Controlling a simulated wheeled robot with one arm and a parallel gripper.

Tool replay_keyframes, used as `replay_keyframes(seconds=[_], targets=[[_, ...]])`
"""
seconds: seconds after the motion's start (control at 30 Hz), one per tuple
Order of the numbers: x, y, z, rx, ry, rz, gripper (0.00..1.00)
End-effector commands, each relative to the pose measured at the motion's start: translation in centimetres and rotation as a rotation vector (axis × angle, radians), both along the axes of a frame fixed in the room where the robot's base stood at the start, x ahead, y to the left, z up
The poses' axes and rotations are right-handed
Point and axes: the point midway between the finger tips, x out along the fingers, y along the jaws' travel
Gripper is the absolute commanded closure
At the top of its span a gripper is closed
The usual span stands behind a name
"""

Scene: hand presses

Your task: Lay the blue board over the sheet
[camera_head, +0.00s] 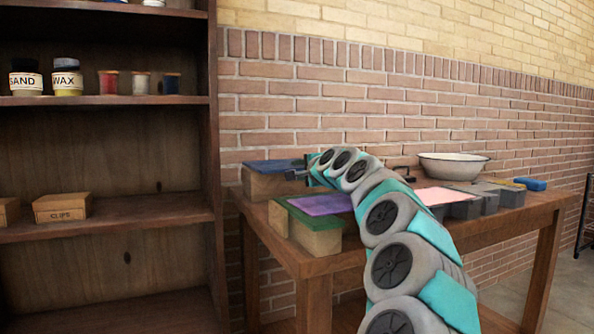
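A flat blue board (274,166) lies on a tan block at the back left of the wooden table. A purple sheet (320,204) lies in front of it, over a green board (290,211) on tan blocks. A pink sheet (441,196) lies further right on grey blocks, partly behind my arm. My arm reaches in from the lower right, across the table. My gripper (299,173) is at the right edge of the blue board. Its fingers are small and dark here, and I cannot tell whether they touch the board or are open.
A white bowl (453,166) stands at the back of the table (345,257). Grey blocks (484,199) and a small blue block (530,184) are at the right. A dark shelf (110,217) with jars, spools and boxes stands at the left. A brick wall is behind.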

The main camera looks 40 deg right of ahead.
Motion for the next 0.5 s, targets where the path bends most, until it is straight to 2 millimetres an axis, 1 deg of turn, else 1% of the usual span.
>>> replay_keyframes(seconds=[0.07, 0.5], targets=[[-0.02, 0.00, 0.00, 0.000, 0.000, 0.000, 0.68], [-0.03, 0.00, -0.02, 0.000, 0.000, 0.000, 0.92]])
